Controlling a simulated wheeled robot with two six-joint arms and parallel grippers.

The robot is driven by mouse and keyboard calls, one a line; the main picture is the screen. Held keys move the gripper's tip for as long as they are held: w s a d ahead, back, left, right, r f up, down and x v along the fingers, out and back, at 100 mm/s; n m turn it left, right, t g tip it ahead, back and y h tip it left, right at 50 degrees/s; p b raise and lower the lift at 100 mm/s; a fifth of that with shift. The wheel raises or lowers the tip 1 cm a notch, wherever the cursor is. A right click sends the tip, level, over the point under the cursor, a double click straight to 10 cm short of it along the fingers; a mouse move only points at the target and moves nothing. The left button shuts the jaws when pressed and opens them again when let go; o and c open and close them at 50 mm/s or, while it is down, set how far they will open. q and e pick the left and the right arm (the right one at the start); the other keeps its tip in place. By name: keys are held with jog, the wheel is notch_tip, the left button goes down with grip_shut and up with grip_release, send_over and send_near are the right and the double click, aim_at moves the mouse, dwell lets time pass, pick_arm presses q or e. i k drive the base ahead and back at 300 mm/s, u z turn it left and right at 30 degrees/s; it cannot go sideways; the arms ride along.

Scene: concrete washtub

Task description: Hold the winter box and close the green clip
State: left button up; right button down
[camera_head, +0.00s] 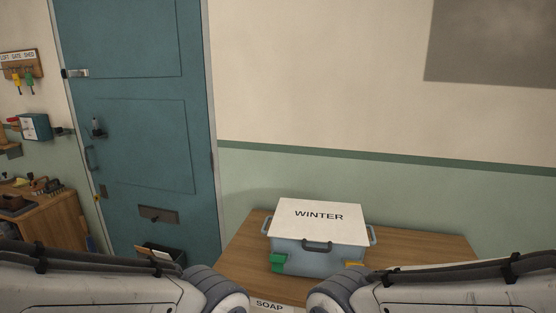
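The winter box (302,246) stands on the wooden table, a blue-grey box with a white lid (318,220) marked WINTER. The lid lies on top. A dark handle (317,246) is on its front, and side handles show at left and right. The green clip (278,262) is at the lower left of the front face; whether it is latched cannot be told. A yellow clip (354,264) is at the front right, partly hidden by my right arm. My arms come in from both lower corners, in front of the table. Both grippers are out of view.
The wooden table (403,247) has bare room right of the box and a strip at its left. A SOAP label (269,306) shows at the bottom edge between my arms. A blue door (140,120) and a wooden bench (45,222) with tools are at the left.

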aim_at(277, 259)
jog(key=u, duration=0.45)
jog(key=k, duration=0.55)
jog(key=u, duration=0.75)
jog(key=i, duration=0.4)
jog(key=z, duration=0.7)
jog(key=i, duration=0.65)
jog(key=z, duration=0.75)
